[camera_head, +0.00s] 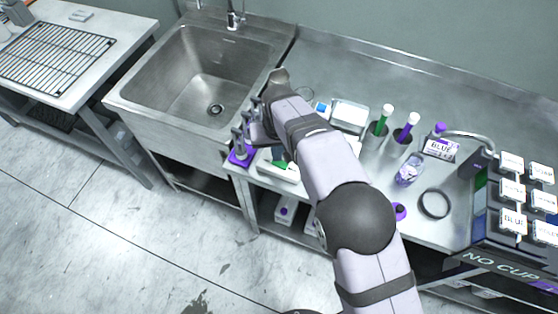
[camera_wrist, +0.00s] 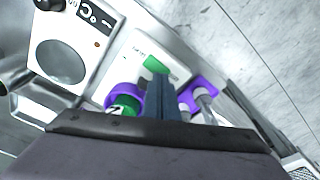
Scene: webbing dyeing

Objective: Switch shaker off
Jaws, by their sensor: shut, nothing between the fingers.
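In the wrist view a white device (camera_wrist: 112,22) with a round grey plate, a dark knob, printed marks and a small orange spot fills the upper left. It may be the shaker; I cannot read its switch position. The fingers appear apart from the round-plate device. In the head view my gripper (camera_head: 258,130) is at the sink end of the steel bench, partly hidden by my arm. A white box with a green patch (camera_head: 285,170) shows below it.
A purple rack (camera_head: 242,157) with upright tools stands close by the gripper. A purple ring around a green cap (camera_wrist: 122,100) is left of the fingers. A steel sink (camera_head: 185,75) lies left.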

